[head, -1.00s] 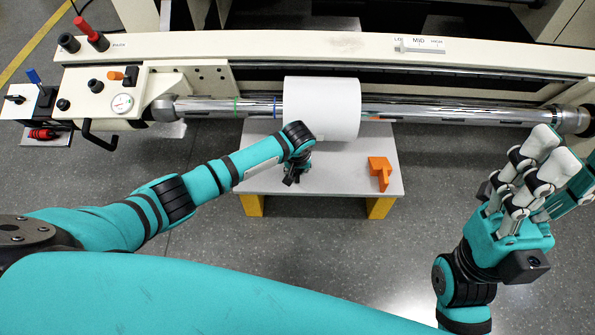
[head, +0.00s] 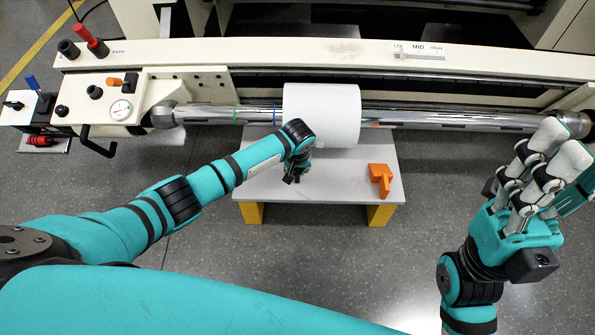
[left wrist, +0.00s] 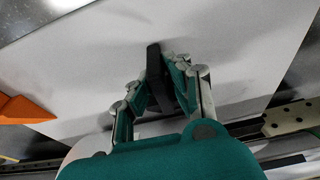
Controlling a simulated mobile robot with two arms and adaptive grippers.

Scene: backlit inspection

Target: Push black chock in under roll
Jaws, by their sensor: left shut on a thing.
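The white roll (head: 322,112) sits on the chrome bar above a small grey table. My left gripper (head: 297,176) is low over the table, just in front of the roll's left part, partly hidden by its own wrist. In the left wrist view its fingers (left wrist: 158,92) are shut on the black chock (left wrist: 154,62), which stands out past the fingertips against the grey top. In the head view the chock is mostly hidden, so its contact with the roll cannot be judged. My right gripper (head: 552,165) is open and empty at the far right, away from the table.
An orange block (head: 381,179) lies on the right of the grey table (head: 345,190); it also shows in the left wrist view (left wrist: 20,108). The machine's cream beam (head: 250,50) runs behind the roll. A control panel (head: 108,95) stands at the left. The table's front middle is clear.

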